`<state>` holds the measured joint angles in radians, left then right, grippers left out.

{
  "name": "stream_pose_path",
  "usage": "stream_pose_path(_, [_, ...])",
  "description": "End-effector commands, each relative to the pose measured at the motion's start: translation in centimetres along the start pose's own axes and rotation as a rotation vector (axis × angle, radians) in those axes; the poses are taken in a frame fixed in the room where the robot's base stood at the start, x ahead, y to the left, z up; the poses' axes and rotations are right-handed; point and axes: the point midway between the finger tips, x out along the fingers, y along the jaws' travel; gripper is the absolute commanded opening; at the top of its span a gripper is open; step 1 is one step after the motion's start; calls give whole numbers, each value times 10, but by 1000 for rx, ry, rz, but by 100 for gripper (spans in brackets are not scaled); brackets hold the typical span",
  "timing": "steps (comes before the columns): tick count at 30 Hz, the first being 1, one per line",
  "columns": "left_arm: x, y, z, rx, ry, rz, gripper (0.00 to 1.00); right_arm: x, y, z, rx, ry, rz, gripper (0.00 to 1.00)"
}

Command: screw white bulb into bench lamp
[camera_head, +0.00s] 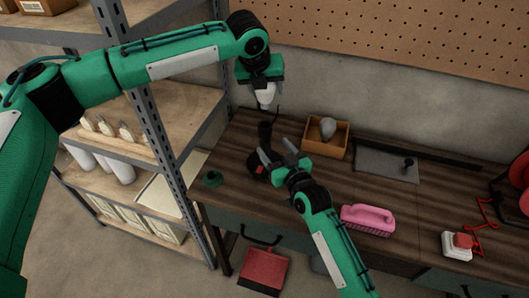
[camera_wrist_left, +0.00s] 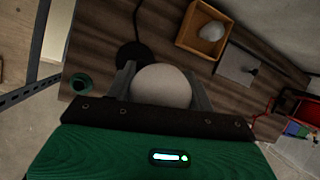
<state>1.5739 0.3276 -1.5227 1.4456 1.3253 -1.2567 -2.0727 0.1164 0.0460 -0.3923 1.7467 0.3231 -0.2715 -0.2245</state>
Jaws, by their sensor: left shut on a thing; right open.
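My left gripper (camera_head: 265,88) is shut on a white bulb (camera_head: 267,95) and holds it in the air above the back left of the bench. In the left wrist view the round white bulb (camera_wrist_left: 161,86) sits between the two fingers. The black bench lamp (camera_head: 265,131) stands below the bulb, apart from it. Its round dark base (camera_wrist_left: 133,55) shows in the left wrist view. My right gripper (camera_head: 272,151) is open beside the lamp, its fingers near the lamp's lower part. Whether they touch the lamp cannot be told. The lamp's socket is not clear.
A wooden box (camera_head: 344,139) holding a grey bulb (camera_head: 327,128) stands right of the lamp. A grey mat (camera_head: 378,168), a pink object (camera_head: 368,218) and a white-and-red item (camera_head: 457,246) lie further right. A green ring-like item (camera_head: 212,179) is near the left edge. Metal shelving (camera_head: 160,110) stands left.

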Motion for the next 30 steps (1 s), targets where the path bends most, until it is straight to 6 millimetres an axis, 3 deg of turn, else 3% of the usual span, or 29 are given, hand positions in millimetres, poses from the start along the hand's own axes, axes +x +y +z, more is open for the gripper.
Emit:
stream_pose_path(6, [0,0,0,0,0,0,31,44,0,0,0,0,-1,66])
stream_pose_path(12, [0,0,0,0,0,0,31,71,0,0,-1,-1,0,66])
stream_pose_path(18, [0,0,0,0,0,0,31,82,0,0,0,-1,0,66])
stream_pose_path(27, [0,0,0,0,0,0,31,82,0,0,0,-1,0,66])
stream_pose_path(30, [0,0,0,0,0,0,31,82,0,0,0,-1,0,46])
